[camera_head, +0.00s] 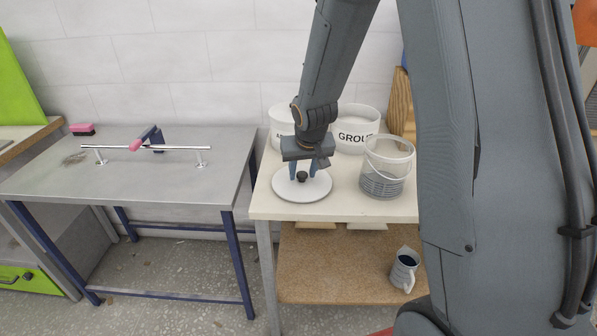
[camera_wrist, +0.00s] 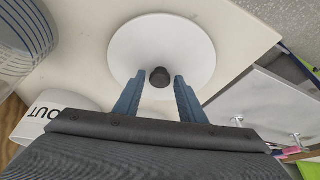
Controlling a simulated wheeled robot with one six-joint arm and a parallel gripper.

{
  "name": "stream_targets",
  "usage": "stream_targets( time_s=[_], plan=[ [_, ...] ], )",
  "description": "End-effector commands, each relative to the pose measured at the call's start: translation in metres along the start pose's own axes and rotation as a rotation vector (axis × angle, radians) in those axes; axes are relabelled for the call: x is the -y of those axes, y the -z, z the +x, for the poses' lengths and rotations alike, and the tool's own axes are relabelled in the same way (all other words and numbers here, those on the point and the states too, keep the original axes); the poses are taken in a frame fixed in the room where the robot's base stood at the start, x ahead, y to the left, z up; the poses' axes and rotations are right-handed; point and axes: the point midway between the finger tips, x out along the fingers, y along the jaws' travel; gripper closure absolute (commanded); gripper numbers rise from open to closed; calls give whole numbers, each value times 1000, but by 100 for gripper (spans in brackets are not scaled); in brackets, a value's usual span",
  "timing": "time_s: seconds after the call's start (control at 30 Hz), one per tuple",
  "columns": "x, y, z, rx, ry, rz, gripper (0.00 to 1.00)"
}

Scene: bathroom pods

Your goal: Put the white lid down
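The white lid (camera_head: 286,190) is a round disc with a dark knob (camera_wrist: 160,77) at its centre. In the head view it appears to lie flat on the cream tabletop, near the front left edge. In the wrist view the lid (camera_wrist: 135,45) is fully round ahead of the fingers. My gripper (camera_head: 303,172) points down over the lid. Its two blue fingers are apart, one on each side of the knob, as the wrist view of my gripper (camera_wrist: 160,85) shows. A gap shows between each fingertip and the knob, so it holds nothing.
A bucket marked GROUT (camera_head: 355,130) and another white bucket (camera_head: 280,122) stand behind the lid. A clear ringed bucket (camera_head: 386,168) stands to its right. A jug (camera_head: 403,270) sits on the lower shelf. A grey bench (camera_head: 190,180) with a metal rail (camera_head: 180,147) stands left.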

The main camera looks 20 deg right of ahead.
Motion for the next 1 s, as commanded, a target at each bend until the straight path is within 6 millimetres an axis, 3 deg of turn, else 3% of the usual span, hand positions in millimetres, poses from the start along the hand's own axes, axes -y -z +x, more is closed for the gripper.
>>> stream_targets(
  time_s=[0.47,1.0],
  plan=[
    [0,2,-7,-2,0,0,56],
    [1,2,-94,-4,0,0,56]
  ],
)
